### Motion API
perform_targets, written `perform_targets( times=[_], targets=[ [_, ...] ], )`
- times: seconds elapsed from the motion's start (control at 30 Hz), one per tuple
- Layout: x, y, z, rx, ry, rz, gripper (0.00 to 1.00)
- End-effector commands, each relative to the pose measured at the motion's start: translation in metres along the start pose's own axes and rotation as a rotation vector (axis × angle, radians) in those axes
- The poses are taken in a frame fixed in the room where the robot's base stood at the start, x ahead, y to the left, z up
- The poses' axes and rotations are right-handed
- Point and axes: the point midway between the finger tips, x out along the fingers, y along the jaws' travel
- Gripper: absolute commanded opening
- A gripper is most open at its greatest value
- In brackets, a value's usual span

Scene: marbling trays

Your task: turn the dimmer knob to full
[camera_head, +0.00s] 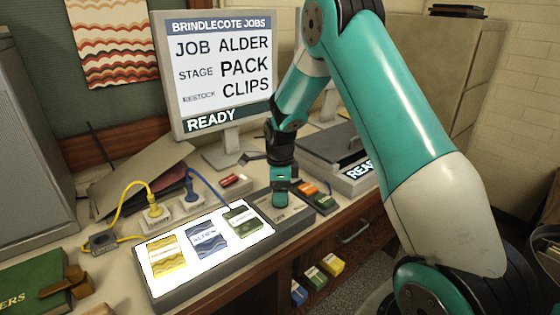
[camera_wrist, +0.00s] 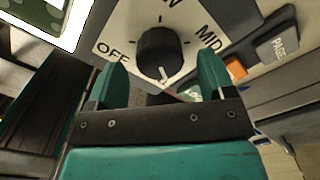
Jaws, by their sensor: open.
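The dimmer knob (camera_wrist: 159,54) is black and round, on a pale plate (camera_wrist: 112,30) in the wrist view. OFF is printed left of it, MID to the right, and a word ending in W above. A white line on the knob's lower edge points down in the picture, toward my gripper; any label there is hidden. My gripper (camera_wrist: 163,63) is open, one teal finger on either side of the knob, with visible gaps between. In the head view my gripper (camera_head: 280,198) points down at the desk unit right of the light panel, hiding the knob.
The lit light panel (camera_head: 146,272) holds yellow, blue and green packs. An orange button (camera_wrist: 236,68) and a PAGE key (camera_wrist: 278,48) lie right of the knob. A monitor (camera_head: 166,75) reading READY stands behind. Yellow and blue cables lie behind the panel.

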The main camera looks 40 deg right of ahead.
Motion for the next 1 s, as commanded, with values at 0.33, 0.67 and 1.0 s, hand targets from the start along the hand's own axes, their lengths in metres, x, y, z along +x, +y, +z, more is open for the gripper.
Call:
perform_targets(
  times=[0.33,0.67,1.0],
  targets=[
    [-0.089,-0.001,0.0,0.001,-0.003,-0.008,0.76],
    [-0.144,-0.001,0.0,0.001,-0.001,-0.004,0.76],
    [-0.151,0.0,0.0,0.001,0.0,-0.002,0.76]
  ],
)
